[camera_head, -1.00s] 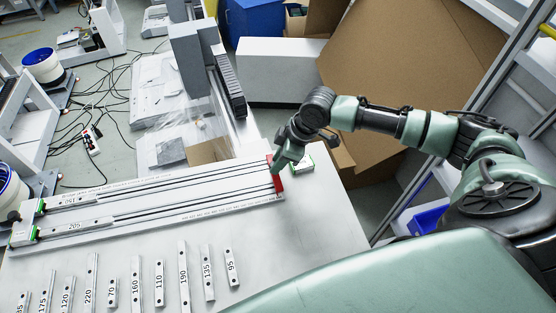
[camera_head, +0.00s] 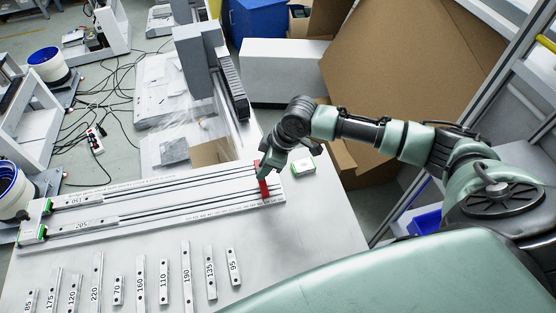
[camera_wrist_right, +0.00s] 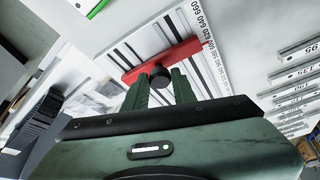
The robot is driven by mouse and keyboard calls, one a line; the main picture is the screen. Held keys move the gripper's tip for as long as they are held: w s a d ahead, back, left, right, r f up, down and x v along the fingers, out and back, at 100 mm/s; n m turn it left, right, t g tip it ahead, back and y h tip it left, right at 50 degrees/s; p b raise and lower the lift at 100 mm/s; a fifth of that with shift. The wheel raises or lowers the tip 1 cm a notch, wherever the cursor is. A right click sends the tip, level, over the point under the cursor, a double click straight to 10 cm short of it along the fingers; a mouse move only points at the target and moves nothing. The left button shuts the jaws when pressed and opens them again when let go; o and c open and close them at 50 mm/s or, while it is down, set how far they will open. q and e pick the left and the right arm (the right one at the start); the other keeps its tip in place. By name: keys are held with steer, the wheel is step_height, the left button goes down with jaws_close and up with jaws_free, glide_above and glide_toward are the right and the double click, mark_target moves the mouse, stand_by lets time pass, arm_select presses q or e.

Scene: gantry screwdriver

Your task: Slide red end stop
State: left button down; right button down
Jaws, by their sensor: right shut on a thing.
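The red end stop (camera_head: 264,187) lies across the right part of the long rail fixture (camera_head: 185,200) on the table. In the right wrist view the red end stop (camera_wrist_right: 192,52) spans the rails beside a printed scale, with a dark round knob (camera_wrist_right: 158,75) on it. My right gripper (camera_wrist_right: 160,82) has its two green fingers on either side of the knob and is shut on it. In the head view my right gripper (camera_head: 265,172) is over the red bar, and its fingertips are hard to make out. My left gripper is not in view.
Several numbered metal blocks (camera_head: 187,277) lie in a row at the front of the table. A small white and green box (camera_head: 302,168) stands right of the fixture. Two blocks with green ends sit on the rails at the left.

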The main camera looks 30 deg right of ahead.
steer(key=w+a, duration=0.1)
steer(key=a, duration=0.2)
steer(key=w+a+p, duration=0.1)
steer(key=a, duration=0.3)
steer(key=a+p, duration=0.1)
steer(key=a, duration=0.2)
steer(key=shift+w+a, duration=0.4)
steer(key=shift+r, duration=0.1)
steer(key=c, duration=1.1)
jaws_free()
steer(key=shift+c, duration=0.2)
steer(key=shift+d, duration=0.1)
steer(key=v, duration=0.7)
steer(key=shift+s+r, duration=0.2)
steer(key=shift+r, duration=0.1)
steer(key=shift+d, duration=0.1)
